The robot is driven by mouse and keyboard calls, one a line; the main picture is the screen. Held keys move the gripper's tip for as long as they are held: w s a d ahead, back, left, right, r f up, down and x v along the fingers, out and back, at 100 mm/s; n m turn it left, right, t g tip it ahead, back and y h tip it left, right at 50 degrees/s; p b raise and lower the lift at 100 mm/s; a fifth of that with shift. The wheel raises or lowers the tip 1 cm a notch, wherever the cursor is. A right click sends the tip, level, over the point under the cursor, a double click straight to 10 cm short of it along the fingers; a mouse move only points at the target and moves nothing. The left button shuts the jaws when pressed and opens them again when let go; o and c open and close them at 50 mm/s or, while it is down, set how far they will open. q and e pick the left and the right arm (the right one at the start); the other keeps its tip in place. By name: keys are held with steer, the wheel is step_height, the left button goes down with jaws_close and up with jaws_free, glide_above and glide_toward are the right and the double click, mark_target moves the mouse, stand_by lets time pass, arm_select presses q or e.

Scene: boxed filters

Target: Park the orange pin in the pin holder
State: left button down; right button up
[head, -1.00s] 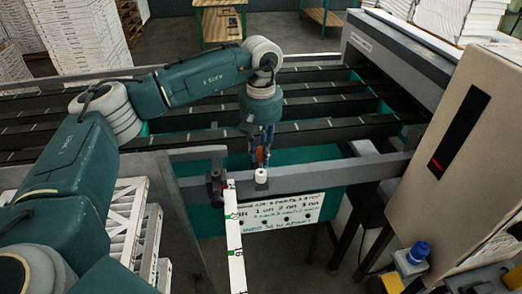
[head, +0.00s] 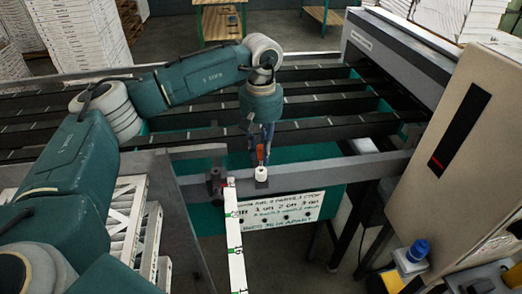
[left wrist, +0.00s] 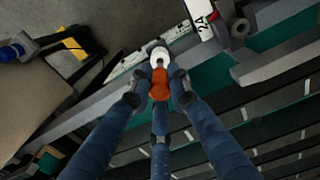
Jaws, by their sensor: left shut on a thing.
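The orange pin (left wrist: 160,84) is between the fingers of my left gripper (left wrist: 158,92), which is shut on it. In the head view the pin shows as a small orange patch (head: 260,153) below the left gripper (head: 262,138). A white round piece with a dark centre, seemingly the pin holder (head: 261,173), stands on the grey rail right below the pin. It also shows in the left wrist view (left wrist: 160,54), right beside the pin's end. I cannot tell whether the pin touches it or is inside it. My right gripper is not in view.
A white marked strip (head: 234,235) runs toward me from a dark clamp on the rail. A white sign (head: 285,208) hangs below the rail. Dark conveyor bars (head: 330,131) lie behind. A beige cabinet (head: 470,150) and a blue-topped knob (head: 418,250) are at the right.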

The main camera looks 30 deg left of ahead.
mark_target(261, 166)
arm_select(q)
steer(key=shift+f+b, duration=1.55)
steer(key=shift+f, duration=0.75)
steer(key=c, duration=1.6)
jaws_free()
steer(key=shift+o, duration=0.2)
steer(key=shift+r, duration=0.1)
step_height(261, 166, up, 12)
